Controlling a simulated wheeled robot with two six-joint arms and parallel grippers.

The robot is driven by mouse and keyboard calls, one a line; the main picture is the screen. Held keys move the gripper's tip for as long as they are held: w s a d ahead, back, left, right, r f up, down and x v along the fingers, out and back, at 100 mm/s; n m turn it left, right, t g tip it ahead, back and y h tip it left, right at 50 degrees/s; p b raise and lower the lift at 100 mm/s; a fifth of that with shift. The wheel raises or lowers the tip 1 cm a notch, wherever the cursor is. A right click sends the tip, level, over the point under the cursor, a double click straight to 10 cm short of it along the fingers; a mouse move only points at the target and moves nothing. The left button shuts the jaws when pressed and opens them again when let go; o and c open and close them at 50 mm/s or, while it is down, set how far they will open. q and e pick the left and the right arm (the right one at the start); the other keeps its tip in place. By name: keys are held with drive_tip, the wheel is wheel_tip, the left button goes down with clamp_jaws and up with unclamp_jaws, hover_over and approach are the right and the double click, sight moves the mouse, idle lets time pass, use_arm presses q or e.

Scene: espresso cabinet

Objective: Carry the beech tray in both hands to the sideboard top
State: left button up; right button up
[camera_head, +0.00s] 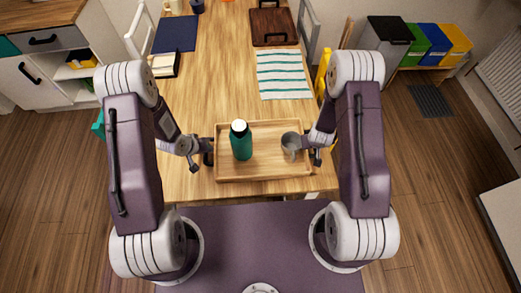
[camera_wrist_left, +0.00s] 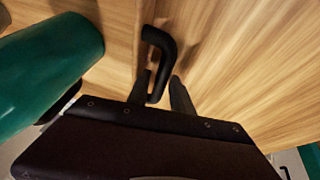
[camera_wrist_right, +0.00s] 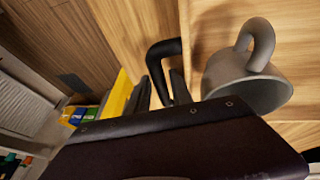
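The beech tray (camera_head: 265,176) lies on the near end of the wooden table. A green bottle (camera_head: 241,142) with a white cap stands on it left of centre, and a grey mug (camera_head: 291,144) stands near its right side. My left gripper (camera_head: 207,152) is at the tray's left end; its fingers (camera_wrist_left: 160,90) are on either side of a black handle (camera_wrist_left: 163,45). My right gripper (camera_head: 313,150) is at the right end, its fingers (camera_wrist_right: 160,92) around the other black handle (camera_wrist_right: 160,52). I cannot tell whether either gripper is clamped. The mug also shows beside the right fingers (camera_wrist_right: 245,80).
A striped cloth (camera_head: 284,74), a dark brown board (camera_head: 273,26) and a blue mat (camera_head: 176,33) lie farther along the table. Chairs flank it. A wood-topped cabinet (camera_head: 35,12) stands at the far left, coloured bins (camera_head: 432,42) at the far right.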

use_arm(q)
drive_tip(key=shift+w+f, duration=0.2)
drive_tip(key=shift+f, duration=0.25)
use_arm(e)
drive_tip(key=shift+w+f, duration=0.2)
drive_tip(key=shift+f, duration=0.2)
use_arm(q)
drive_tip(key=shift+c, duration=0.4)
use_arm(e)
drive_tip(key=shift+c, duration=0.4)
use_arm(q)
clamp_jaws()
use_arm(e)
clamp_jaws()
use_arm(q)
drive_tip(key=shift+r, duration=0.15)
use_arm(e)
drive_tip(key=shift+r, duration=0.1)
